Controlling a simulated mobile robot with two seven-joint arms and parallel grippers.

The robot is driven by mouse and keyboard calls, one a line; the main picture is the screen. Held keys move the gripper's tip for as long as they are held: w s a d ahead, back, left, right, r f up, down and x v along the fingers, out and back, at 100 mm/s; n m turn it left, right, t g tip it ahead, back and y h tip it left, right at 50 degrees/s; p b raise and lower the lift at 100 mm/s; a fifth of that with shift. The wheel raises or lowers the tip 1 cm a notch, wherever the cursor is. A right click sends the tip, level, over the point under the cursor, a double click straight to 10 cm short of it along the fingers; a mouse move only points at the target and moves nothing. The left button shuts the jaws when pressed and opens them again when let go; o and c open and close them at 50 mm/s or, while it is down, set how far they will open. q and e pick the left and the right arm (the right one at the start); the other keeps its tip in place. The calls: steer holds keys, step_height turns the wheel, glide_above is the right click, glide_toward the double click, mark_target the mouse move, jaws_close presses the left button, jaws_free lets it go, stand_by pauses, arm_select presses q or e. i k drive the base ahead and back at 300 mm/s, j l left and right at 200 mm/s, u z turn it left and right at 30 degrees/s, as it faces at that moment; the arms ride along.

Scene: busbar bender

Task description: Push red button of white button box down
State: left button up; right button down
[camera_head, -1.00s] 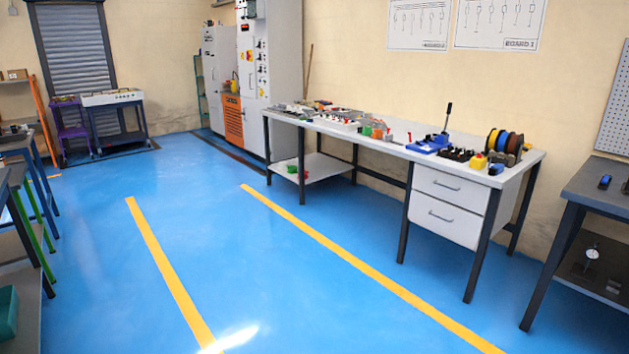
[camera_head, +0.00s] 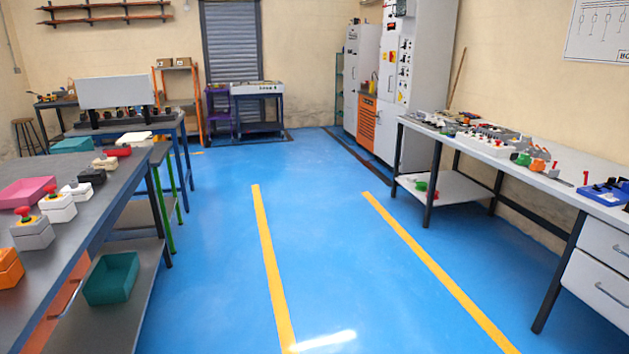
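On the grey table at the left stand two small button boxes. Neither of my grippers is in view, and nothing touches the boxes.
The grey table (camera_head: 98,207) also holds a pink bin (camera_head: 24,192), an orange box (camera_head: 9,268) and several small parts. A teal bin (camera_head: 112,278) sits on its lower shelf. A white workbench (camera_head: 560,180) stands at the right. The blue floor (camera_head: 330,240) between them is clear.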

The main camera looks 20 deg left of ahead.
mark_target(50, 187)
steer(key=i+u, duration=0.8)
steer(key=u, duration=0.15)
steer(key=i+u, duration=0.45)
steer(key=i+l+u, duration=0.25)
steer(key=u, duration=0.2)
steer(key=i+l+u, duration=0.15)
steer(key=u, duration=0.25)
steer(key=i+l+u, duration=0.25)
steer(key=u, duration=0.2)
steer(key=i+l+u, duration=0.2)
steer(key=u, duration=0.2)
steer(key=i+l+u, duration=0.1)
steer(key=l+u, duration=0.35)
steer(key=i+l+u, duration=0.15)
steer(key=l+u, duration=0.2)
steer(key=i+l+u, duration=0.1)
steer(key=l+u, duration=0.25)
